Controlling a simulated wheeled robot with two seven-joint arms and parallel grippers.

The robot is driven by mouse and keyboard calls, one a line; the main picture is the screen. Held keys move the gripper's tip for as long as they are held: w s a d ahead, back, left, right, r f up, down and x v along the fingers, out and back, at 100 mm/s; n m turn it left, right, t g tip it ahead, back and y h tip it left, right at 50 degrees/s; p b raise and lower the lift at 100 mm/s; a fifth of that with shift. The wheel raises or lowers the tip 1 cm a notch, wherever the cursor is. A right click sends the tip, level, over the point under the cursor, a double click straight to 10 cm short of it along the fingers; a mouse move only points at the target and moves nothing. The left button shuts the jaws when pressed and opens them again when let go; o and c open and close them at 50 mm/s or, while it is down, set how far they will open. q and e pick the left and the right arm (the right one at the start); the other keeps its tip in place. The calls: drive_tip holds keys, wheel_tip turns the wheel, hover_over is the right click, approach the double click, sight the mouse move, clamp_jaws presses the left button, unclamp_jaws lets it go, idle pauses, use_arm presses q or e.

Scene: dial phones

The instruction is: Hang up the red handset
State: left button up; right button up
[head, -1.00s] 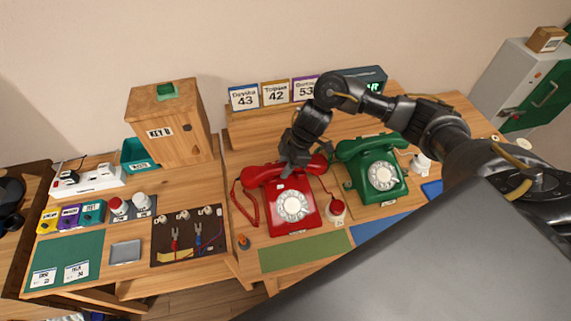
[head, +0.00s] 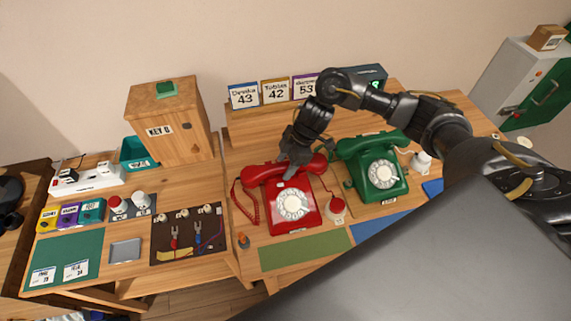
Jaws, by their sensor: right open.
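The red phone (head: 291,207) with a white dial stands on the middle desk. Its red handset (head: 262,174) lies across the top of the phone, with its coiled cord hanging at the left. My right gripper (head: 291,170) is open and points down at the middle of the handset, partly hiding it. I cannot tell whether the fingers touch it. My left gripper is not in view.
A green phone (head: 377,166) with its handset on top stands just right of the red one. A red button (head: 337,206) sits between them in front. Name cards (head: 274,92) stand behind. A green mat (head: 304,250) lies in front. A wooden box (head: 168,121) stands at the left back.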

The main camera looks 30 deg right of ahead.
drive_tip(key=v, duration=1)
idle(0.4)
